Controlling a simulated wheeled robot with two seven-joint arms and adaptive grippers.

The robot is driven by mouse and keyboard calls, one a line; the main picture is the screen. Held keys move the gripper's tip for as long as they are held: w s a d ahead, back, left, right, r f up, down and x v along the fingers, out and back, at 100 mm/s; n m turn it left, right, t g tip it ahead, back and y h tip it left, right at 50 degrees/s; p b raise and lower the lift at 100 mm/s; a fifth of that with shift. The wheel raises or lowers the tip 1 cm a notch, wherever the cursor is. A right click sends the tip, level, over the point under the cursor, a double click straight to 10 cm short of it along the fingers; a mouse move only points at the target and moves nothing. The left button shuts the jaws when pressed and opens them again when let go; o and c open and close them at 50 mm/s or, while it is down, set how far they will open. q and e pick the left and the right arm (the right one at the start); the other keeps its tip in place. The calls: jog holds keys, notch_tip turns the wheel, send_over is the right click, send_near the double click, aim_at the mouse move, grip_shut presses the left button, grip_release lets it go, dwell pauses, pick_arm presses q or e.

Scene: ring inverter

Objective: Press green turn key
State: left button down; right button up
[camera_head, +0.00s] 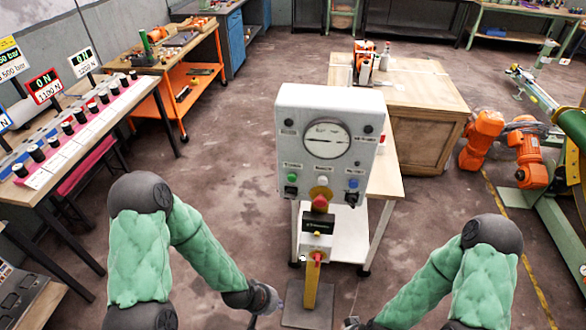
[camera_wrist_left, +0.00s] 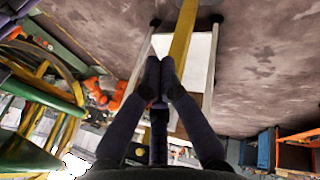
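The green turn key (camera_head: 292,178) looks like a small round green knob at the lower left of the grey control panel (camera_head: 288,108), under the gauge. A dark switch sits just below it. My left gripper (camera_head: 266,300) is low at the left of the panel's yellow post, well below and apart from the green key. In the left wrist view its two dark fingers (camera_wrist_left: 160,70) meet at the tips with nothing seen between them. The green key does not show in that view. My right gripper (camera_head: 356,322) is at the bottom edge, mostly cut off.
The panel also bears a white button (camera_head: 322,180), a blue one (camera_head: 353,183) and a red knob on yellow (camera_head: 320,199). A white table (camera_head: 330,241) stands behind the post. A wooden cabinet (camera_head: 425,90) is farther back. Floor at the panel's left is free.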

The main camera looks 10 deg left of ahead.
aim_at(292, 178)
pick_arm(q)
jog(key=w+r+t+p, duration=0.2)
jog(key=w+r+p, duration=0.1)
jog(key=r, duration=0.8)
jog(key=w+r+t+p, duration=0.2)
jog(key=r+p, duration=0.3)
jog(key=r, duration=0.6)
jog(key=w+r+t+h+p, duration=0.1)
jog(key=w+r+p, duration=0.3)
jog(key=r, duration=0.7)
jog(key=shift+w+d+t, duration=0.3)
jog(key=shift+t, duration=0.3)
jog(key=w+p, duration=0.1)
jog(key=w, duration=0.7)
jog(key=shift+w, duration=0.4)
jog(key=shift+w+p, duration=0.3)
jog(key=shift+w, duration=0.6)
jog(key=shift+s, duration=0.9)
